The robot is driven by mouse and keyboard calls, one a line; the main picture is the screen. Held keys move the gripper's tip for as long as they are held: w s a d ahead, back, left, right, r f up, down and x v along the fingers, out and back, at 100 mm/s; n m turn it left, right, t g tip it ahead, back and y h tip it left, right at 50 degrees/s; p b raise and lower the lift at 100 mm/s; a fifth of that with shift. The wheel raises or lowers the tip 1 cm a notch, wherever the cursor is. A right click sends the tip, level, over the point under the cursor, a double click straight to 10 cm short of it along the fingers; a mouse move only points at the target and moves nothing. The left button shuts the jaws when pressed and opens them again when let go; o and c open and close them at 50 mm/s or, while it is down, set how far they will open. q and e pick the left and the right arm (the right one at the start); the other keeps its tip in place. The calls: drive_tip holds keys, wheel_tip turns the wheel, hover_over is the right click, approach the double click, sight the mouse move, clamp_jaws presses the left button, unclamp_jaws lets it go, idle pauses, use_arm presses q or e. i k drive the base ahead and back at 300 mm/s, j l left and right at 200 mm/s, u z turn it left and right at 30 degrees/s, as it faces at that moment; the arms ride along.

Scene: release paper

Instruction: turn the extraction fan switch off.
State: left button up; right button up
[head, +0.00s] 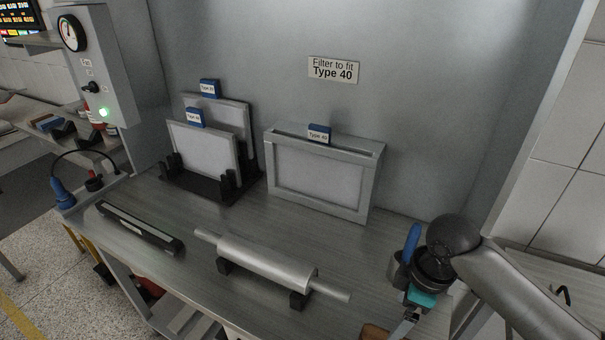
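The grey control box (100,65) is on the left wall of the bench, at the upper left of the head view. It carries a round gauge (72,33), a small label that seems to read Fan, and a black rotary switch (91,87). Below the switch a green light (104,112) is lit. My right arm comes in from the right, and its dark end (432,268) is over the bench's right front, far from the switch. My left gripper is not in view.
On the bench, framed filters (203,150) stand in a black rack. A grey filter housing (319,175) is against the back wall. A metal roller (268,262) and a black bar (140,228) lie in front. A blue-handled tool (412,240) stands beside my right arm.

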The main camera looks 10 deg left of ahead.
sight(93, 88)
drive_tip(key=u, duration=1.35)
